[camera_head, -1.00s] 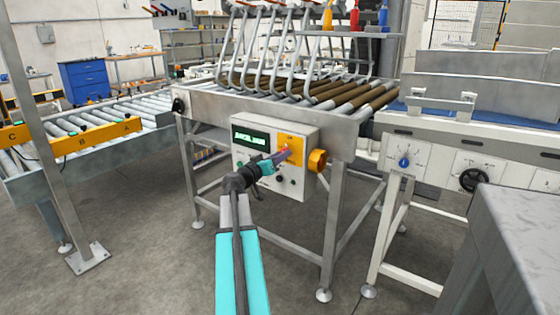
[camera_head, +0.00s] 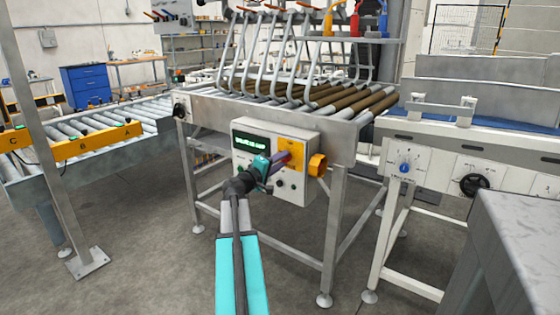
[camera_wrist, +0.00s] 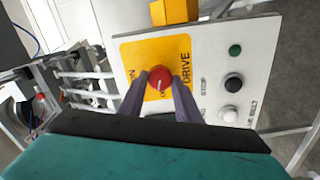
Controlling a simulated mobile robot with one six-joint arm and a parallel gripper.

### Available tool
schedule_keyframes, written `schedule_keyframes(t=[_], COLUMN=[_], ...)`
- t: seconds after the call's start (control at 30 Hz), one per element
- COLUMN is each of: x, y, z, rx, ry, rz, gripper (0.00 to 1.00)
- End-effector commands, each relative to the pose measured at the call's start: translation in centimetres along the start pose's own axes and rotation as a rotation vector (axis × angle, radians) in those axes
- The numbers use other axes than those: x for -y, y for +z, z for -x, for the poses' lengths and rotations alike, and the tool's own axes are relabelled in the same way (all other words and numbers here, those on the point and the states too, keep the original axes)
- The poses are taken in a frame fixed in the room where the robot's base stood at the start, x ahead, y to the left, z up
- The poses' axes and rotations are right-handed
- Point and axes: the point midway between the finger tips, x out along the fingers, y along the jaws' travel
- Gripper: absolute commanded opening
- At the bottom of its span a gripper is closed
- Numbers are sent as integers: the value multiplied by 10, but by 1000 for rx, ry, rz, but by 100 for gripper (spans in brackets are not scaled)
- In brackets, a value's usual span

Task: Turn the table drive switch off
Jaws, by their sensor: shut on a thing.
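The table drive switch is a red rotary knob (camera_wrist: 160,77) on a yellow plate (camera_wrist: 141,51) of the control box. A pale mark on the knob shows in the wrist view. My gripper (camera_wrist: 165,88) is shut on the red knob, one finger on each side of it. The text on the display is too small to read.
Beside the yellow plate are a green button (camera_wrist: 235,50), a black button (camera_wrist: 233,82) and a white button (camera_wrist: 229,113). A grey surface (camera_head: 515,235) stands close at the right.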

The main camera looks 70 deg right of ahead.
Motion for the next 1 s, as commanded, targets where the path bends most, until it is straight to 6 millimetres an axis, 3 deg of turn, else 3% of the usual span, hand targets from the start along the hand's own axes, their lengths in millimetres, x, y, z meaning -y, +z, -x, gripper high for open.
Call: schedule_keyframes(t=[0.4, 0.97, 1.0], x=[-3, -2, -2], y=[-3, -2, -2], z=[-1, -1, -1], rx=[-7, -6, -6], ry=[3, 5, 5], rz=[266, 313, 313], gripper=[8, 8, 32])
